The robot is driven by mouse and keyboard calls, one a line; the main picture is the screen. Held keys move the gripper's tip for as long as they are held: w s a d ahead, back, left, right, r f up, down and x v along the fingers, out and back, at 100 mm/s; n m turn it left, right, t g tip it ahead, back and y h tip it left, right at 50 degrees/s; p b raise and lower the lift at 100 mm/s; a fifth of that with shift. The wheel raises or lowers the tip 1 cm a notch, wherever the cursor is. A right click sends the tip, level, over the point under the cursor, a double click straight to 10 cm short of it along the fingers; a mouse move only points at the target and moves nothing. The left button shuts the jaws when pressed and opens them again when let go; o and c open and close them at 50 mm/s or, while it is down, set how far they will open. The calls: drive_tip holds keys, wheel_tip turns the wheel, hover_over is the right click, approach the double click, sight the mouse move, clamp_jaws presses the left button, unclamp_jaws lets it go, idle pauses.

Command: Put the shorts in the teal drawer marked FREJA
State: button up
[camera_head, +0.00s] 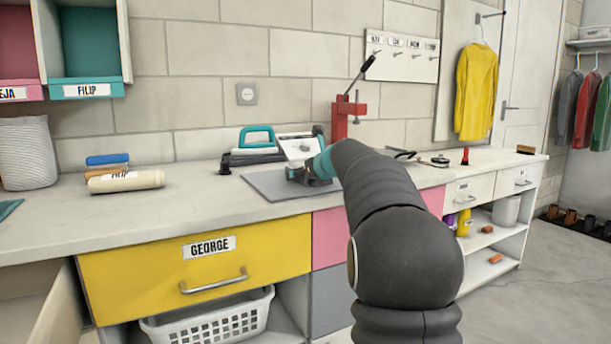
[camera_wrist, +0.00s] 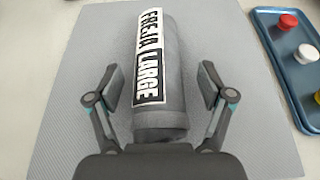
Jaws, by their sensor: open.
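A grey cylindrical bundle (camera_wrist: 160,112) with a label reading FREJA LARGE lies on a grey mat (camera_wrist: 75,70) in the wrist view. It looks like rolled cloth; I cannot tell for sure that it is the shorts. My gripper (camera_wrist: 162,86) is open, with one finger on each side of the bundle, apart from it. In the head view my gripper (camera_head: 312,172) is low over the mat on the counter, and the bundle is hidden there. No teal drawer marked FREJA shows; a teal bin (camera_head: 88,91) at the upper left reads FILIP.
A yellow drawer (camera_head: 130,282) marked GEORGE is shut below the counter, beside a pink drawer (camera_head: 328,240). A FILIP roll (camera_head: 125,182), a teal-handled device (camera_head: 257,140) and a red press (camera_head: 347,112) stand on the counter. A blue tray (camera_wrist: 275,60) lies right of the mat.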

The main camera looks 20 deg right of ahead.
drive_tip(key=v, duration=1.1)
drive_tip(key=shift+s+r, duration=0.15)
drive_tip(key=shift+s, duration=0.25)
